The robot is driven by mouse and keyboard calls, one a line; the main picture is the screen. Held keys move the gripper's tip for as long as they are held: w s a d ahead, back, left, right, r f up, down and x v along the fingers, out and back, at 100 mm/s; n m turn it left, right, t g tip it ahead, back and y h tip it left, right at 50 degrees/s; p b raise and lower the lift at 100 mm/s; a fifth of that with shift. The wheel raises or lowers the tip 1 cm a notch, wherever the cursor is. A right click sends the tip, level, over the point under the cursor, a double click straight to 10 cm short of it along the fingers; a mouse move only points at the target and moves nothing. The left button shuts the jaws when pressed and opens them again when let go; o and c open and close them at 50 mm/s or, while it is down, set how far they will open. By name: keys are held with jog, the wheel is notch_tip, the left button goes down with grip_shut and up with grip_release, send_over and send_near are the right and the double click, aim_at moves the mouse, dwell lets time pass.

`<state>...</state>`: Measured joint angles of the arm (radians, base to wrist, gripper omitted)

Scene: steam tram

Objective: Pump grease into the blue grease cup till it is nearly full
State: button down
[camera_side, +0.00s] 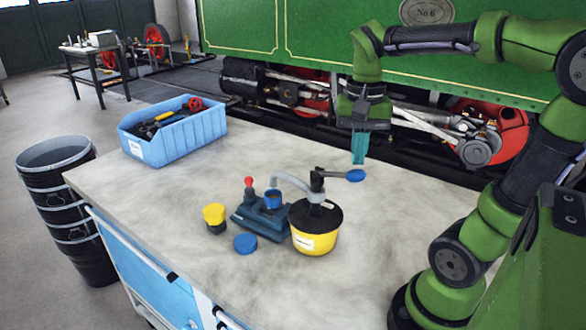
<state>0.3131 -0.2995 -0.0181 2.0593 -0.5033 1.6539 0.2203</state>
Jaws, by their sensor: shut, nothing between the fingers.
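The blue grease cup (272,200) sits in a dark blue fixture (262,218) on the workbench, under the end of the grey spout (287,179). The spout comes from a yellow grease pot (316,243) with a black lid. Its pump has a dark lever ending in a blue grip (355,175). My gripper (358,162) points down with its teal fingers shut, just above or behind the blue grip; I cannot tell whether they touch. A blue cap (245,243) lies on the bench in front of the fixture. The grease level inside the cup cannot be made out.
A red-topped part (249,183) stands at the fixture's left end. A yellow-topped cup (214,215) stands left of it. A blue bin (172,132) with tools is at the back left. Black buckets (66,205) stand beside the bench. The bench's right side (410,205) is clear.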

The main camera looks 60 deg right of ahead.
aim_at(356, 171)
jog(key=shift+f, duration=0.1)
jog(key=shift+f, duration=3.15)
jog(key=shift+r, duration=3.3)
notch_tip(356, 171, up, 6)
jog(key=shift+f, duration=3.05)
jog(key=shift+f, duration=0.35)
